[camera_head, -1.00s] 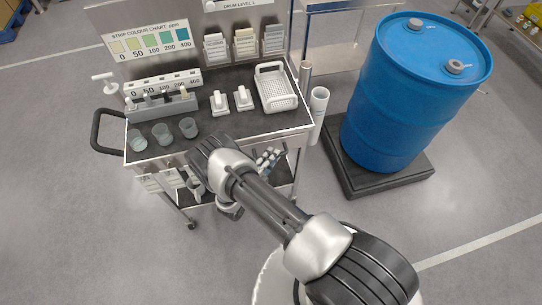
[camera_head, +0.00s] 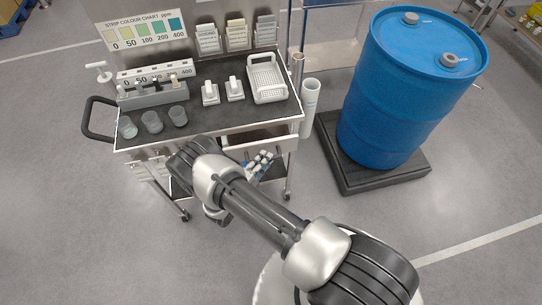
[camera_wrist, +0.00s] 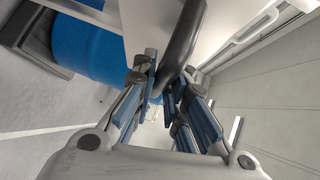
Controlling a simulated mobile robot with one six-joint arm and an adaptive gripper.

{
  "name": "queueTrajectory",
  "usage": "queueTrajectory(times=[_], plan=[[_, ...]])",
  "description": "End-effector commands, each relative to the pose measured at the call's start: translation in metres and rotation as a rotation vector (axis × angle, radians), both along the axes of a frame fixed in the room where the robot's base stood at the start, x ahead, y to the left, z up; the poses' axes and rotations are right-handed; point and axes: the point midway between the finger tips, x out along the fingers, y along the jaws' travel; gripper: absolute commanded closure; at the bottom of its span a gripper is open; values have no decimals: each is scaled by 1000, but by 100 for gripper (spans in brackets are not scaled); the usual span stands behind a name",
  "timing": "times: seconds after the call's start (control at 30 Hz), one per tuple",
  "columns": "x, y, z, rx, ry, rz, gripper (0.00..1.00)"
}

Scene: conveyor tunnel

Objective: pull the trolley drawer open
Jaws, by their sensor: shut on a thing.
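The grey trolley (camera_head: 205,139) stands at the upper left of the head view. Its drawer (camera_head: 286,144) sticks out a little below the top at the front right, with a strip of its inside showing. In the wrist view the pale drawer front (camera_wrist: 218,32) carries a dark curved handle (camera_wrist: 184,32). My gripper (camera_head: 258,163) is at the drawer front, below the trolley top. In the wrist view its blue-padded fingers (camera_wrist: 168,88) are shut around the handle. My arm hides part of the drawer in the head view.
A blue drum (camera_head: 405,95) stands on a black pallet (camera_head: 375,184) to the trolley's right. The floor in front is clear.

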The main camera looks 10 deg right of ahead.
Motion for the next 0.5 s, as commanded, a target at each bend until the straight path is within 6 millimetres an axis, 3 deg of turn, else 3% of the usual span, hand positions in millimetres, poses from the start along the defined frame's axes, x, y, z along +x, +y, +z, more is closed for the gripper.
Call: queueTrajectory(times=[0.3, 0.5], plan=[[-70, 7, 1, -6, 5, 1, 100], [-103, 6, 1, -6, 3, 0, 100]])
